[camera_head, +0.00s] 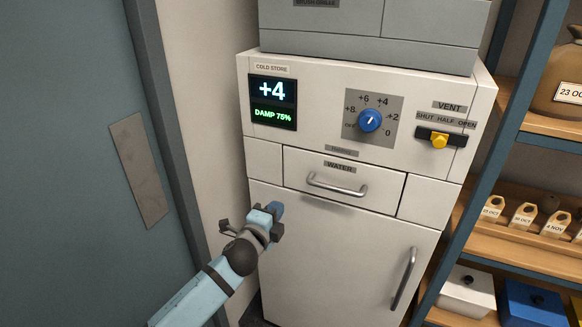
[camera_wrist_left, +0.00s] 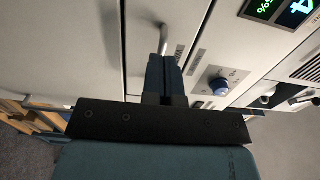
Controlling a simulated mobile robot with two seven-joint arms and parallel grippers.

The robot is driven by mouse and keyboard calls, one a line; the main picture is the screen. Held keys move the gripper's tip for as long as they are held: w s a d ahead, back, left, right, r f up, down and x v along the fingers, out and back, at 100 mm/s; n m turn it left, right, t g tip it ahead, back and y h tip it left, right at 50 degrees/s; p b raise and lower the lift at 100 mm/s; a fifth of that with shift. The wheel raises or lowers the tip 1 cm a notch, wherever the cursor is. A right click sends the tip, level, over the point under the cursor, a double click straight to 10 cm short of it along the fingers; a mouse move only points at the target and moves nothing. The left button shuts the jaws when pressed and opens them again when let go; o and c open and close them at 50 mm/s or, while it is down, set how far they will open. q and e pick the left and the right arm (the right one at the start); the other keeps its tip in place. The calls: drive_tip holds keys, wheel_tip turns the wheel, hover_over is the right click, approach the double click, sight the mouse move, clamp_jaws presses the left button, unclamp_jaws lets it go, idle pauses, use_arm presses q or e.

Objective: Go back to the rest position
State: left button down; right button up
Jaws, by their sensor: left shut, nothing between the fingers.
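My left gripper (camera_head: 274,210) is shut and empty in front of the white cold store cabinet (camera_head: 340,250), at the left below the water drawer (camera_head: 340,179). In the left wrist view its closed fingers (camera_wrist_left: 164,72) point toward the cabinet front, with a metal bar handle (camera_wrist_left: 163,40) beyond the tips. I cannot tell from this view whether they touch the handle. In the head view the drawer handle (camera_head: 337,187) is to the right of the gripper and apart from it. The drawer looks closed. My right gripper is not in view.
The cabinet has a blue dial (camera_head: 370,120), a yellow vent slider (camera_head: 439,140) and a display (camera_head: 272,101) reading +4, damp 75%. A blue-grey door (camera_head: 80,150) stands at the left. Shelves (camera_head: 510,235) at the right hold tags, boxes and a sack (camera_head: 560,80).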

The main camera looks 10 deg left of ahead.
use_arm(q)
drive_tip(key=s+a+f+n+g+p, duration=0.1)
drive_tip(key=s+a+f+n+g, duration=0.1)
drive_tip(key=s+f+n, duration=0.4)
drive_tip(key=s+a+f+n+g+y+p, duration=0.1)
drive_tip(key=s+a+f+n, duration=0.3)
drive_tip(key=s, duration=1.3)
drive_tip(key=s+a+f+n+g+y+p, duration=0.1)
drive_tip(key=s+a+f+n+g+p, duration=0.1)
drive_tip(key=s+f+n, duration=0.6)
drive_tip(key=s+a+f+g, duration=0.1)
drive_tip(key=s, duration=0.3)
drive_tip(key=shift+n, duration=0.3)
drive_tip(key=shift+f, duration=0.1)
